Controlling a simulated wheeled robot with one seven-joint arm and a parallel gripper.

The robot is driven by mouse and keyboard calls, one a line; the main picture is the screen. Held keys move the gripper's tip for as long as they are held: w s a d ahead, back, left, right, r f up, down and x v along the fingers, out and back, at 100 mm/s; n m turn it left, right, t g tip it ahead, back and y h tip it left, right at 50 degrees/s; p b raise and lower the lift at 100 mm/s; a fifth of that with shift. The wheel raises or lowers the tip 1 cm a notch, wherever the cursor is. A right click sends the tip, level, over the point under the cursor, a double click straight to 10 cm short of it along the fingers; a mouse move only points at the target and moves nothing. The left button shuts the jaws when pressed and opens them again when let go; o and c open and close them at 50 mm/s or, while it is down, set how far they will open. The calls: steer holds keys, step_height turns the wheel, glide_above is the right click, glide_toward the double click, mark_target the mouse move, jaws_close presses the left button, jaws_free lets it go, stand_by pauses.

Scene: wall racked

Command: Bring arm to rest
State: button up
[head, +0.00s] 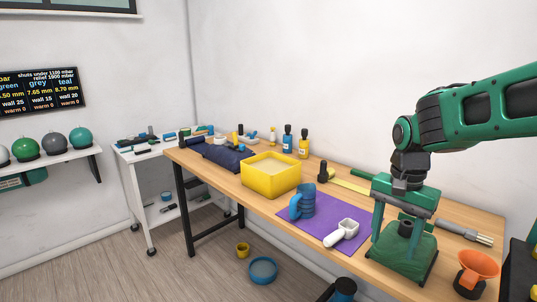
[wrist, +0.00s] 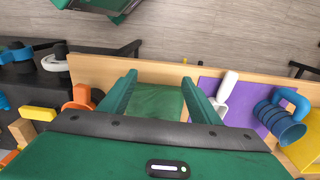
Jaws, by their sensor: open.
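My green gripper (head: 400,228) hangs from my arm on the right of the head view, fingers pointing down over the wooden workbench (head: 455,212). In the wrist view the two fingers of my gripper (wrist: 159,80) stand wide apart with nothing held between them. A green block-like fixture (head: 405,258) with a black round top sits on the bench below the fingers. Its flat green surface (wrist: 158,101) shows between them in the wrist view. Whether the fingers touch it is not clear.
A purple mat (head: 318,225) holds a blue ribbed cup (head: 303,204) and a white scoop (head: 342,232). A yellow bin (head: 270,178) stands farther left. An orange funnel (head: 477,268) is close on the right. Bottles (head: 304,143) stand near the wall. Air above the bench's middle is clear.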

steer(key=s+d+f+n, duration=0.1)
steer(key=s+d, duration=0.5)
steer(key=s, duration=0.5)
steer(key=s+d+f+n, duration=0.2)
steer(key=s+d, duration=0.4)
steer(key=s, duration=0.5)
steer(key=shift+s, duration=0.15)
steer(key=shift+d+f, duration=0.1)
steer(key=shift+f, duration=0.05)
steer(key=shift+w+f, duration=0.2)
steer(key=shift+w, duration=0.4)
steer(key=shift+o, duration=0.5)
